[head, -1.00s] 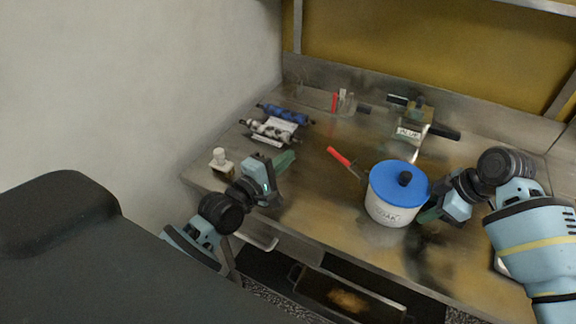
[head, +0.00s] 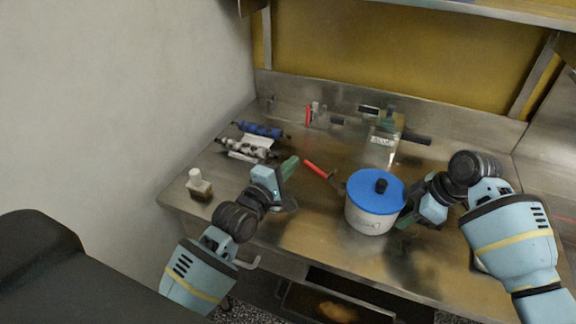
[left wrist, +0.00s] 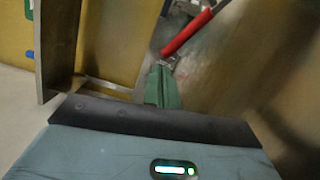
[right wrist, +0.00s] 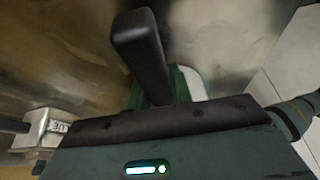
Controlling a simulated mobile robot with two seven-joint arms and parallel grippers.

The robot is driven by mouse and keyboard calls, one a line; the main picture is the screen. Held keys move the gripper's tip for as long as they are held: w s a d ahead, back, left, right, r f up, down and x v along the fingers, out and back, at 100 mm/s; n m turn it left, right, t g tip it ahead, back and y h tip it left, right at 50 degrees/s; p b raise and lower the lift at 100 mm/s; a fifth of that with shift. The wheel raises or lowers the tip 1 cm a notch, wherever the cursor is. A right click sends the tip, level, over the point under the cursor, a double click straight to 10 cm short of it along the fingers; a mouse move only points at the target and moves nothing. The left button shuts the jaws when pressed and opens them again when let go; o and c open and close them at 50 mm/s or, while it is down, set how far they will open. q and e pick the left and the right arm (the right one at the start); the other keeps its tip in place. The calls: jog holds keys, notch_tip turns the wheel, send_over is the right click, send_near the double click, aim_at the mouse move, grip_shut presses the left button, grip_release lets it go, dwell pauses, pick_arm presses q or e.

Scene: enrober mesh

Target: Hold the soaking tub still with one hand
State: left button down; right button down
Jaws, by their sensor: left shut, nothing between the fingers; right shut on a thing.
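The soaking tub (head: 368,221) is white with a blue lid (head: 372,188) and a dark knob, and stands upright on the steel table. My right gripper (head: 404,219) is at the tub's right side, low against its wall. In the right wrist view a dark bar (right wrist: 142,48), apparently the tub's side handle, stands at the green fingers, which are shut on it and mostly hidden. My left gripper (head: 291,166) is shut and empty above the table, left of the tub. Its green fingers also show in the left wrist view (left wrist: 161,86).
A red-handled tool (head: 316,169) lies between my left gripper and the tub. A small bottle (head: 198,186) stands at the left edge, with rollers (head: 248,149) behind it. A labelled box (head: 384,139) stands at the back. The table's front middle is clear.

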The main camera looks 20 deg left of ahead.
pick_arm(q)
jog(key=shift+r, duration=0.1)
jog(key=shift+d+r+m, duration=0.2)
jog(key=shift+r+m, duration=0.15)
jog(key=shift+m, duration=0.05)
